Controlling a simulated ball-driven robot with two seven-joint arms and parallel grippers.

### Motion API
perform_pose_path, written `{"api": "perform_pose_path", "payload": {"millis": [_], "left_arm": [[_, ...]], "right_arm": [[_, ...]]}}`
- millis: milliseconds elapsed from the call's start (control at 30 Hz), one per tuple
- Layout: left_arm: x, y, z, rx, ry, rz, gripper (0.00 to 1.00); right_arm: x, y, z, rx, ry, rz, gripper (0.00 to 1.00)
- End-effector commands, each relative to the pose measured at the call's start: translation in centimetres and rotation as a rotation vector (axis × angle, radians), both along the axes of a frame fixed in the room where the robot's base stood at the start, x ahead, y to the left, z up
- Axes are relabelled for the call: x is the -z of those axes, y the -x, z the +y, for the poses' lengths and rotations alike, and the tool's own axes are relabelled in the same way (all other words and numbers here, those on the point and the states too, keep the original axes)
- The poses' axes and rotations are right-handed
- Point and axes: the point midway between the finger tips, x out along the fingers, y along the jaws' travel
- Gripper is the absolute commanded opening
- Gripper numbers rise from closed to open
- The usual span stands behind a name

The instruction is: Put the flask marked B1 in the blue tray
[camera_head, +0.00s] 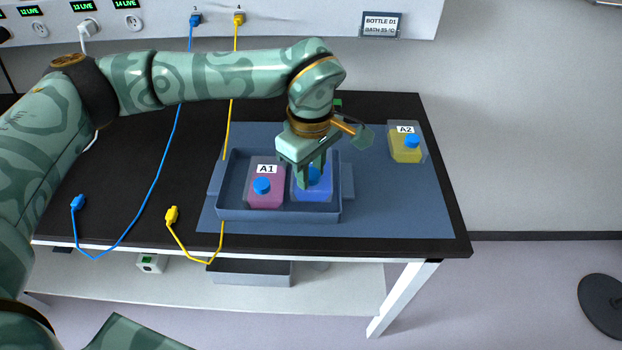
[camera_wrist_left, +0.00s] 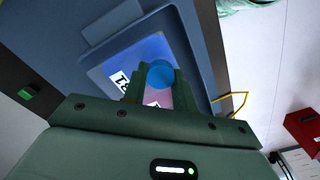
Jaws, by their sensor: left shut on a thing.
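The flask marked B1, with blue liquid and a blue cap, shows in the head view (camera_head: 323,186) inside the right part of the blue tray (camera_head: 277,214). Its label is hidden there by my gripper but reads B1 in the left wrist view (camera_wrist_left: 142,55). My left gripper (camera_head: 311,182) points down into the tray and is shut on the flask at its cap. In the left wrist view its fingers (camera_wrist_left: 155,82) flank the blue cap. I cannot tell whether the flask's base touches the tray floor. My right gripper is not in view.
Pink flask A1 (camera_head: 266,190) stands in the tray, close to the left of B1. Yellow flask A2 (camera_head: 406,150) stands on the blue mat (camera_head: 380,212) at the far right. A blue cable (camera_head: 158,178) and a yellow cable (camera_head: 189,250) cross the table's left side.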

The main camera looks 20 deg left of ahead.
Motion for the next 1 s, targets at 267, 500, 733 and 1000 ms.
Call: {"api": "perform_pose_path", "payload": {"millis": [267,500,733,1000], "left_arm": [[2.6,0.2,-0.1,0.002,0.0,0.002,0.0],[2.9,0.2,-0.1,0.002,0.0,0.003,0.3],[2.9,0.2,-0.1,0.002,0.0,0.003,0.5],[1.2,0.1,-0.1,0.001,-0.001,-0.001,0.5]], "right_arm": [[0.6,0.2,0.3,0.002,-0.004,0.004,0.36],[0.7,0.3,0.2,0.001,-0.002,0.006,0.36],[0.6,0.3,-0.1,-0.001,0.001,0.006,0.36],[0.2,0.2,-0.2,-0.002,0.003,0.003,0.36]]}}
